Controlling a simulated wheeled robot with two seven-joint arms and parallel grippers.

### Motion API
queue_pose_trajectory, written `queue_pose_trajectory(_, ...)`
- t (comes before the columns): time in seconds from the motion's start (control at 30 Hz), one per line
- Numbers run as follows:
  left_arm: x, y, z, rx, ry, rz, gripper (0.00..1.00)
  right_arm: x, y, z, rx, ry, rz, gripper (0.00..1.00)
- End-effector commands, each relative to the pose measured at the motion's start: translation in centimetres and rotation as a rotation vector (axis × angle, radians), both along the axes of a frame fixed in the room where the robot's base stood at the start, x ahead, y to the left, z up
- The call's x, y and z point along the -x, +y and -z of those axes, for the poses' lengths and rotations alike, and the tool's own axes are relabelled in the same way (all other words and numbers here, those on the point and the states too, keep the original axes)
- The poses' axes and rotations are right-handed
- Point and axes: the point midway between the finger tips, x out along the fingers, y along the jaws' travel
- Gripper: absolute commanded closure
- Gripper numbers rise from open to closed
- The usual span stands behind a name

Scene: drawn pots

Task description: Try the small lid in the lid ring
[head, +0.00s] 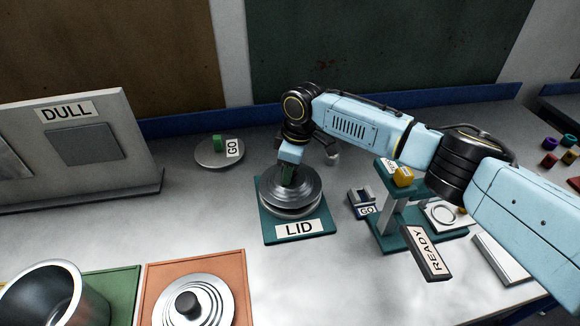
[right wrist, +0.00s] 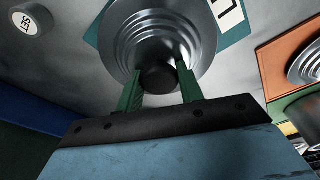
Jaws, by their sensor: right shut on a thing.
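A silver stepped lid (head: 306,189), which I take to be the small lid, is at the teal LID mat (head: 268,233). My right gripper (head: 289,175) is shut on its dark knob, which shows between the green fingers (right wrist: 158,85) in the right wrist view. The silver lid (right wrist: 160,38) fills the top middle there. Below the lid in the head view is a silver rim, the lid ring (head: 297,213). I cannot tell whether the lid touches or sits in it; the gripper and lid hide most of it. My left gripper is not in view.
A larger silver lid with a dark knob (head: 188,304) lies on an orange mat (head: 240,262). A pot (head: 50,300) is at front left. A teal stand (head: 385,240) with a READY sign (head: 428,253) stands at right.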

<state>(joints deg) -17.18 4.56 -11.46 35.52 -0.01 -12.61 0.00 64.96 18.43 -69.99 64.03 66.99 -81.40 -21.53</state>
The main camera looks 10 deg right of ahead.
Motion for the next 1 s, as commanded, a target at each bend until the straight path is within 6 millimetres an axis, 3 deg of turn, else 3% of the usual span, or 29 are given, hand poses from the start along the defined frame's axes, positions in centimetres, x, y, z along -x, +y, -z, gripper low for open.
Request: queue_pose_trajectory(1.0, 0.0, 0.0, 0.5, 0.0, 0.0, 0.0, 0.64, 0.0, 0.0, 1.2, -0.001, 0.0, 0.0, 0.92)
